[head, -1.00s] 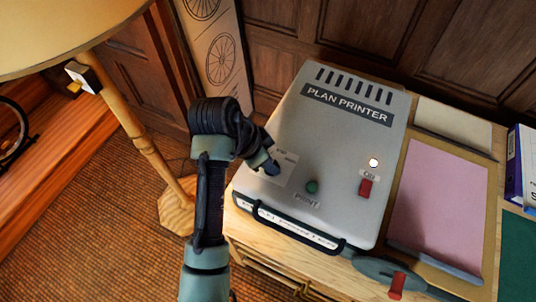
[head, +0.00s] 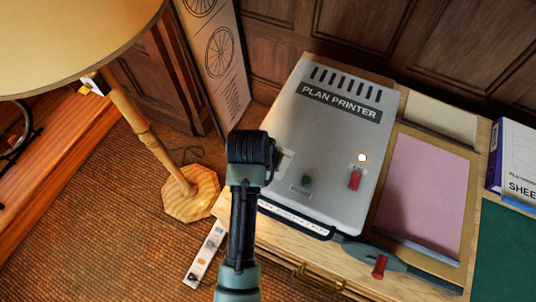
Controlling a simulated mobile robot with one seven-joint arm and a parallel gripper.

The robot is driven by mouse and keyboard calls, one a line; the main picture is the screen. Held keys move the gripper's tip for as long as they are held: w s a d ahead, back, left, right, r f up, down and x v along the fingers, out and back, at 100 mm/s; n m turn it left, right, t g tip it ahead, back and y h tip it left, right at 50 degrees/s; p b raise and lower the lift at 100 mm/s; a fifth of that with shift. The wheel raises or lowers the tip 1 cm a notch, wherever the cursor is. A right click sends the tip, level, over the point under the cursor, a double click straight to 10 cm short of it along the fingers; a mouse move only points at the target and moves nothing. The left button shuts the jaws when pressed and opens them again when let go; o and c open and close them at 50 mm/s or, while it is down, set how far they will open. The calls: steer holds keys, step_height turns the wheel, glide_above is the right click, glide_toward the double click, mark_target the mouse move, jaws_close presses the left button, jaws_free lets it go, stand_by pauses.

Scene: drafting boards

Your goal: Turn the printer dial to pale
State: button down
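The grey plan printer (head: 330,150) stands on a wooden cabinet, its sloping top facing me. A pale label edge (head: 283,163) shows on the printer's left side, just right of my arm. The dial is not visible; my arm covers that part of the printer. My gripper is hidden behind my own forearm and wrist, so I cannot see its fingers or whether it touches anything. A green button (head: 306,181) and a red switch (head: 355,180) are on the printer's lower front, with a lit white lamp (head: 362,157) above the switch.
A lamp with a wooden post (head: 145,130) stands at left. A power strip (head: 206,255) lies on the floor. Right of the printer are a board with pink paper (head: 425,190), a red-handled tool (head: 379,266) and a binder (head: 515,160).

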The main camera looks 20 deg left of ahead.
stand_by(0.4)
steer(key=c, duration=0.6)
jaws_free()
steer(key=shift+o, duration=0.2)
steer(key=v, duration=1.3)
